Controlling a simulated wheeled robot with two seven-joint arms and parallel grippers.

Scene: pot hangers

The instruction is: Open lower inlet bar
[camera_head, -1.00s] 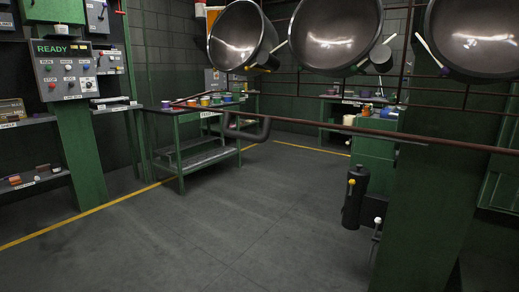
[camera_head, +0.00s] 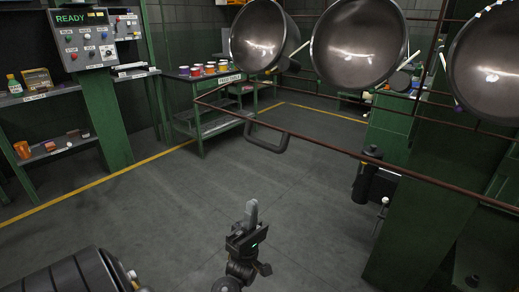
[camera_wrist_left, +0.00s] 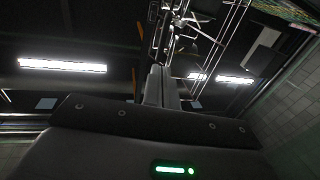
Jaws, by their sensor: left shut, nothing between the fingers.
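The lower inlet bar is a thin rust-brown rail (camera_head: 335,150) that runs across the head view from the middle left to the right edge. A dark U-shaped handle (camera_head: 267,143) hangs from it. My left gripper (camera_head: 251,212) is low in the middle of the head view, pointing up, below the handle in the picture and apart from it. Its fingers are shut with nothing between them. In the left wrist view the shut fingers (camera_wrist_left: 160,85) point up toward the ceiling lights. My right gripper is not in view.
Several dark metal pots (camera_head: 360,45) hang above and behind the bar. A control panel (camera_head: 85,38) reading READY stands at upper left. A green bench (camera_head: 203,118) with colored cups stands behind. A green post (camera_head: 425,225) is at right. The floor (camera_head: 170,215) is clear.

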